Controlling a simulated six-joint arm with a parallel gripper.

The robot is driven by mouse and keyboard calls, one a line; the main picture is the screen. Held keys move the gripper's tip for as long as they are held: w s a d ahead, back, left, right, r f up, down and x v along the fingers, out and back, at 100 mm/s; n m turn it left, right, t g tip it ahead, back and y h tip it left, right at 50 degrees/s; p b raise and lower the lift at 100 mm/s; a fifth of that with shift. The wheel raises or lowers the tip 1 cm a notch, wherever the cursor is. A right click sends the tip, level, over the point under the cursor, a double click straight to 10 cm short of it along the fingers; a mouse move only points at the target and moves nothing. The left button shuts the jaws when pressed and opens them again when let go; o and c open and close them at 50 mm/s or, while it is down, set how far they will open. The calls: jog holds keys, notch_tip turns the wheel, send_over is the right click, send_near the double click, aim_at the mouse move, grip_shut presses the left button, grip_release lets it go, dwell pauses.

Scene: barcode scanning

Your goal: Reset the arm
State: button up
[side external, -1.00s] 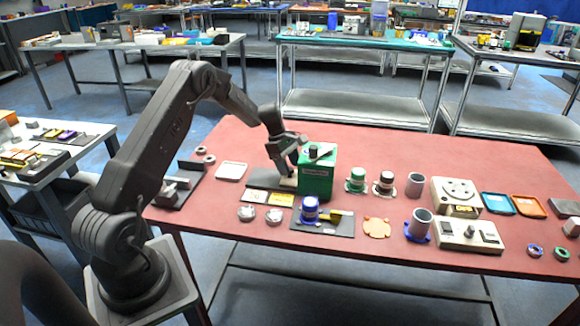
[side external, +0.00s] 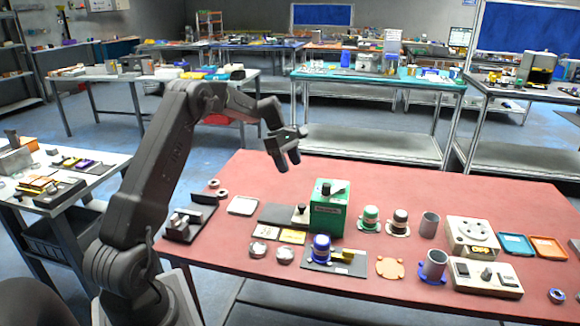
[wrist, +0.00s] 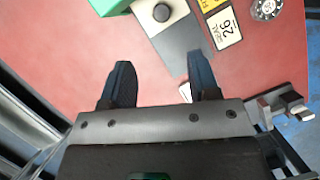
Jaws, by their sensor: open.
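My gripper (side external: 287,158) is raised above the red table (side external: 370,185), up and left of the green box (side external: 328,208). Its two fingers are apart with nothing between them. In the wrist view my gripper (wrist: 160,85) also shows open and empty over bare red tabletop. A grey plate (wrist: 175,35) with a black knob on a pale block (wrist: 162,12) lies ahead of the fingers in that view. The edge of the green box (wrist: 108,5) shows at the top.
A blue-capped part (side external: 321,248) sits on a dark plate at the front. Green-topped (side external: 370,218) and black-topped parts, grey cylinders and a beige device (side external: 485,277) stand to the right. A metal fixture (side external: 182,225) is at the left edge. The air around my gripper is clear.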

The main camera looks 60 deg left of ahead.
jog(key=s+d+r+m+y, duration=0.1)
jog(key=s+d+r+m, duration=0.3)
jog(key=d, duration=0.3)
jog(key=s+d+r+m+t+y, duration=0.1)
jog(key=s+d+r+m, duration=0.1)
jog(key=d+r+m, duration=0.35)
jog(key=s+d+r+m+y, duration=0.1)
jog(key=s+d+r+m, duration=0.1)
jog(key=s+d+r, duration=0.45)
jog(key=s+d+f+m+t+y, duration=0.1)
jog(key=s+d+f+m+t, duration=0.1)
jog(key=s+d+m, duration=0.9)
jog(key=s+d+f, duration=0.1)
jog(key=s, duration=0.2)
jog(key=shift+s+t, duration=0.4)
